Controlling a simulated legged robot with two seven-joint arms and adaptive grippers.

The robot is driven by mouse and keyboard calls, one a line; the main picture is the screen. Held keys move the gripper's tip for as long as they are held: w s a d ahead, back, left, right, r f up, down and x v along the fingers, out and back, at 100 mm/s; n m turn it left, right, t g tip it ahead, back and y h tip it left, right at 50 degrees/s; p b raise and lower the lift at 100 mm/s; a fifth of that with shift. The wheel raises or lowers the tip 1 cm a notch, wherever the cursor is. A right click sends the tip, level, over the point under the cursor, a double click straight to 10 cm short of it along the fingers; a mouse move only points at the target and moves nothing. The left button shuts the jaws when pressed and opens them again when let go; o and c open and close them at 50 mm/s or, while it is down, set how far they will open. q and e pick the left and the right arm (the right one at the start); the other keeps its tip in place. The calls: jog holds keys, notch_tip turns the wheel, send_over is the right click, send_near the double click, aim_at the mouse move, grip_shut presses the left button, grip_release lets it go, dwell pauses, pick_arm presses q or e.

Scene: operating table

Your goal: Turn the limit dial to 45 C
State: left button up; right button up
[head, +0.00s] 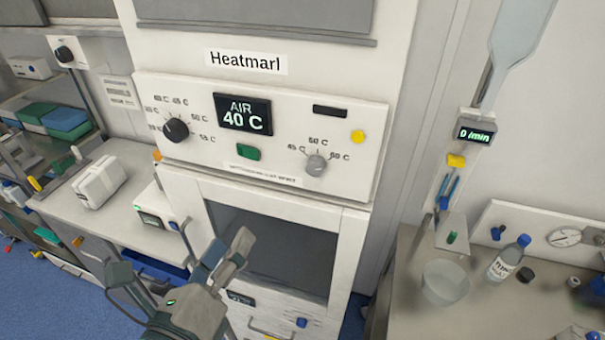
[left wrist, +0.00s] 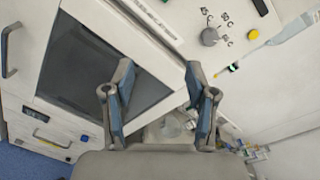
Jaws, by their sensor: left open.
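The heater panel (head: 290,110) under the "Heatmarl" label carries two dials. A grey dial (head: 316,165) at its right has marks that look like 45, 50 and 60 C; it also shows at the top of the left wrist view (left wrist: 209,37). A black dial (head: 176,130) sits at the panel's left among several temperature marks. I cannot tell the grey dial's exact setting, nor read which dial is named limit. The display (head: 243,113) reads AIR 40 C. My left gripper (head: 180,255) is open and empty, below the panel before the cabinet door, apart from both dials. My right gripper is not in view.
A green button (head: 248,152) and a yellow button (head: 357,137) share the panel. The windowed door (head: 352,255) has a handle at its left. A bench (head: 415,305) at the right holds a bowl (head: 445,282) and a bottle (head: 508,259). Space before the panel is clear.

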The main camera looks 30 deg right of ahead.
pick_arm(q)
jog(key=s+d+r+m+h, duration=0.1)
jog(key=s+d+r+m, duration=0.3)
jog(key=s+m, duration=0.4)
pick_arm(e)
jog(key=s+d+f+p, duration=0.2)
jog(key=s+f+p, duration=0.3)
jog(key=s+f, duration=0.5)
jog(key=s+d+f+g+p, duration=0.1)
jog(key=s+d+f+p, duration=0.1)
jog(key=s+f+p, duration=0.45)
pick_arm(q)
jog(key=p, duration=0.6)
send_near(313, 172)
jog(key=x, duration=0.9)
jog(key=shift+d, duration=0.1)
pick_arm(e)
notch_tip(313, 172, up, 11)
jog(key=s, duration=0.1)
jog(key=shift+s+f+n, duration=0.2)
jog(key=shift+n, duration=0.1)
pick_arm(q)
grip_shut()
